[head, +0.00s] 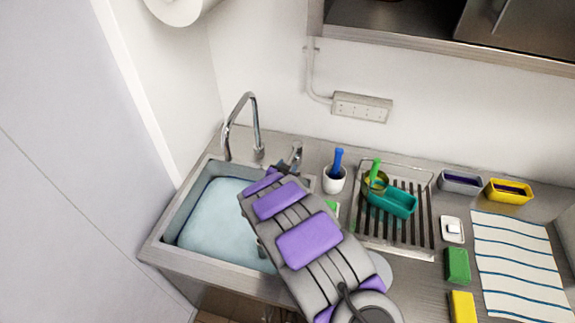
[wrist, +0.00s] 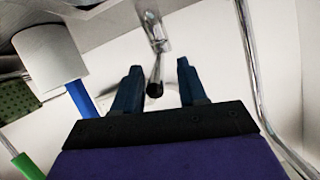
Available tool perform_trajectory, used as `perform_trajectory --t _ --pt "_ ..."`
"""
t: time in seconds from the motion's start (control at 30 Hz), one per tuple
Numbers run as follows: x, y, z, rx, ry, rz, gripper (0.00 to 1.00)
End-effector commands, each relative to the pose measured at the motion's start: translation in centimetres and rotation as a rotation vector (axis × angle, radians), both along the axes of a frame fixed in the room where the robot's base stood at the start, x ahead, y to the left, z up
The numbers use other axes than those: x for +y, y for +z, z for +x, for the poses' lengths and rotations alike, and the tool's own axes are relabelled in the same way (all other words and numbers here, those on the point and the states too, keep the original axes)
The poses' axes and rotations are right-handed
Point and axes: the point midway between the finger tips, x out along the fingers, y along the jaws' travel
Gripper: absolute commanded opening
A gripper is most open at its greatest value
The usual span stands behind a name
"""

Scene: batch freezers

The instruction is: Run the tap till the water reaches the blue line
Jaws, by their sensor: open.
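The sink basin (head: 158,238) holds pale blue water (head: 222,222). A thin dark blue line (head: 191,205) runs along its inner wall, close to the water's edge; the exact gap is too small to tell. The chrome spout (head: 227,135) arches over the back of the basin, and I see no clear stream from it. My gripper (head: 286,166) is by the tap lever (head: 297,152) at the back right of the sink. In the wrist view my gripper (wrist: 158,85) is open, and the lever's dark tip (wrist: 154,89) shows between its fingers. I cannot tell if they touch. My arm hides the basin's right side.
Right of the sink stand a white cup (head: 334,181) with a blue-handled tool and a drying rack (head: 424,238) with a teal container (head: 392,203). Sponges, small trays and a striped cloth (head: 515,265) lie farther right. A wall (head: 75,130) closes the left side.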

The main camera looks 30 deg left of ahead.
Motion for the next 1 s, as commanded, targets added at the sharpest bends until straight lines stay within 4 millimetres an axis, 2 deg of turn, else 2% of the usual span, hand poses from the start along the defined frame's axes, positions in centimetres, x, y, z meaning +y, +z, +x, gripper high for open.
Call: perform_trajectory --t 0.6,0.8,1.0 --pt "-3.5 4.5 -10.4 0.000 0.002 -0.002 0.42" --pt "-4.1 5.3 -12.4 0.002 -0.001 -0.001 0.42" --pt "-4.4 5.5 -12.8 0.001 -0.002 0.000 0.42"
